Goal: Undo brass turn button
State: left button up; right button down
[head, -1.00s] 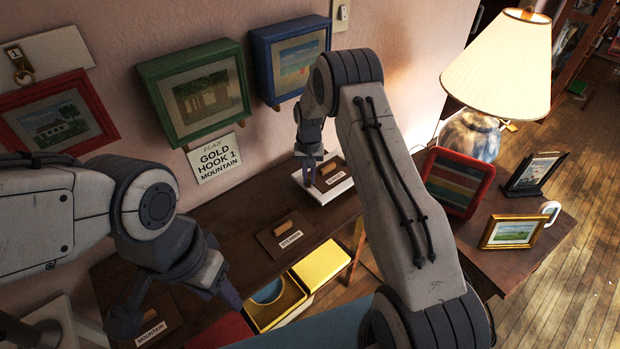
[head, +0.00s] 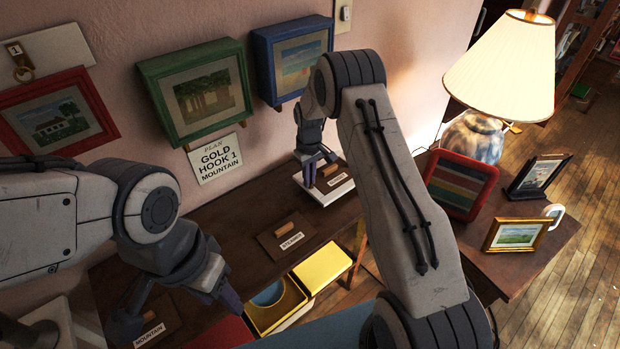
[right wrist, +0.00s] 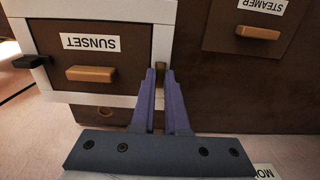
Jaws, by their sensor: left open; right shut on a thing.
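The brass turn button (right wrist: 161,74) shows in the right wrist view as a small tan piece at the edge of a white-framed panel (right wrist: 105,101) labelled SUNSET. My right gripper (right wrist: 161,71) is shut on it, with the button between its fingertips and partly hidden by them. In the head view my right gripper (head: 316,174) is at the left edge of this white-framed panel (head: 327,197) on the dark cabinet top; the button itself cannot be made out there. My left gripper (head: 178,312) is open and empty above the cabinet's near left end.
A wooden handle (right wrist: 91,74) and a black catch (right wrist: 30,62) are on the SUNSET panel. STEAMER (head: 287,236) and MOUNTAIN (head: 149,336) panels lie nearby. Framed pictures and a sign (head: 216,159) hang on the wall. A lamp (head: 500,65) stands right.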

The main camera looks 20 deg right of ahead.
dwell(0.5)
jog(key=c, duration=0.9)
grip_release()
notch_tip(320, 180, up, 10)
jog(key=shift+r+b, duration=0.25)
jog(key=shift+b, duration=0.45)
